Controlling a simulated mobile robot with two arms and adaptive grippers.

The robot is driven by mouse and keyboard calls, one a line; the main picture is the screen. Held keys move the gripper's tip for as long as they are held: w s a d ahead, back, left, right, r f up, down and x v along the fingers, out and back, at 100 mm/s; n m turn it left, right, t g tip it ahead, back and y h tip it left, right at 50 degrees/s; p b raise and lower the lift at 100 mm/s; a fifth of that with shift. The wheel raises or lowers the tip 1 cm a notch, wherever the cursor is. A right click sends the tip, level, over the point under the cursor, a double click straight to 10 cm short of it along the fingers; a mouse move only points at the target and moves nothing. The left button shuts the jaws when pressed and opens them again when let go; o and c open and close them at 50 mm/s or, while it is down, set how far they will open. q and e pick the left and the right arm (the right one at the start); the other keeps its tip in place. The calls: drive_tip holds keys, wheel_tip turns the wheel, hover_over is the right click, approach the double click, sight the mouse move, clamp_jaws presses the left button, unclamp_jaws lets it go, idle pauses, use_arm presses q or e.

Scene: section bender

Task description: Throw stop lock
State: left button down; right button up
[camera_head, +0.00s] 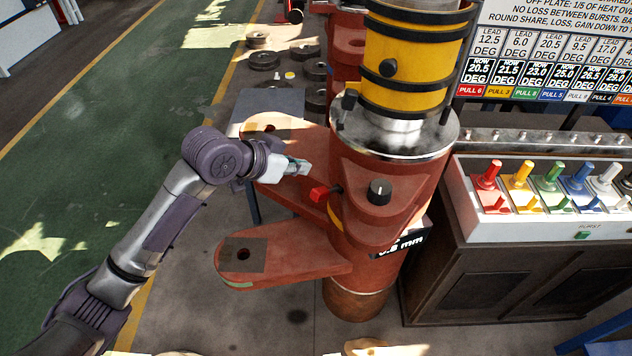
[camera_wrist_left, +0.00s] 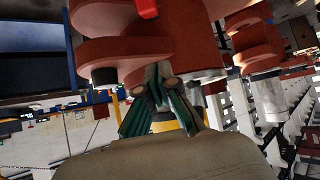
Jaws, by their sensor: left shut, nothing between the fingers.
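A small red block-shaped handle (camera_head: 319,193) sticks out on a short dark stem from the front of the red machine body (camera_head: 392,188); I take it to be the stop lock. It also shows as a bright red piece at the top edge of the left wrist view (camera_wrist_left: 147,8). My left gripper (camera_head: 303,167) is shut and empty, just above and left of the handle, apart from it. In the left wrist view its fingers (camera_wrist_left: 157,82) appear in front of the red machine arms. My right gripper is not in view.
A black knob (camera_head: 380,191) sits right of the handle. Two red arms project left, the lower one (camera_head: 283,256) below my gripper. A yellow cylinder (camera_head: 412,55) stands above. A console with coloured levers (camera_head: 552,181) is at right. Green floor (camera_head: 95,130) lies open at left.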

use_arm(q)
drive_tip(key=p, duration=0.2)
hover_over(317, 190)
drive_tip(key=w+d, duration=0.1)
drive_tip(key=d, duration=0.1)
drive_tip(key=f, duration=0.5)
drive_tip(key=shift+a+f, duration=0.2)
drive_tip(key=shift+a, duration=0.05)
drive_tip(key=shift+s+a+f+p, duration=0.2)
drive_tip(key=shift+a+f+p, duration=0.1)
drive_tip(key=shift+f, duration=0.3)
drive_tip(key=shift+s+a+f+p, duration=0.2)
drive_tip(key=shift+a+f, duration=0.05)
drive_tip(key=shift+f, duration=0.3)
drive_tip(key=shift+s+a+f, duration=0.25)
drive_tip(key=shift+f, duration=0.35)
drive_tip(key=shift+w+d, duration=0.1)
